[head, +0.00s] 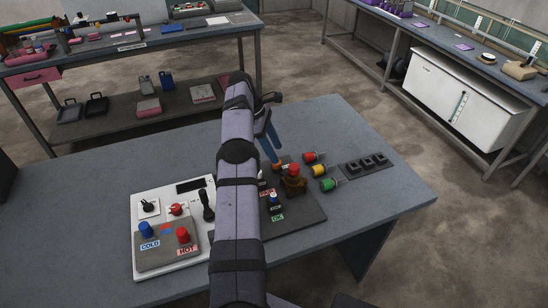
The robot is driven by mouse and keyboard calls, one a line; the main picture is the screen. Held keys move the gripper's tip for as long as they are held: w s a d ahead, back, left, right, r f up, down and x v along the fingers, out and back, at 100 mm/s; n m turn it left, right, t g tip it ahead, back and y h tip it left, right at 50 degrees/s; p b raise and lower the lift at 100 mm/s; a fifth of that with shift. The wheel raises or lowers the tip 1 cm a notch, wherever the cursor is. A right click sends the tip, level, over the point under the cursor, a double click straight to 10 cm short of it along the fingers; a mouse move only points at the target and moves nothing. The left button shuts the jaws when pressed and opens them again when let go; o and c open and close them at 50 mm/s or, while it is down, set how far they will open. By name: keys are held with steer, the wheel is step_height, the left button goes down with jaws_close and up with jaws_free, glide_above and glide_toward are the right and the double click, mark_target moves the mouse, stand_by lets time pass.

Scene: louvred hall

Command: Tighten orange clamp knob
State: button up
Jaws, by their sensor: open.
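My arm reaches across the grey table, and my gripper (272,158), with blue fingers, points down behind the small brown fixture (293,185). The gripper is open, and nothing shows between its fingers. A red-orange knob (293,169) sits on top of the brown fixture, just right of and nearer than the fingertips. I cannot tell for sure that this is the orange clamp knob. A small orange patch also shows close to the fingertips, too small to make out. My arm hides part of the dark board (300,215) under the fixture.
Red (311,156), yellow (319,170) and green (329,184) plugs lie right of the fixture, before a black socket strip (366,167). A white panel (150,265) with blue and red knobs stands left of my arm.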

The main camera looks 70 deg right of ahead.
steer(key=shift+r+p, duration=1.8)
steer(key=shift+r, duration=0.95)
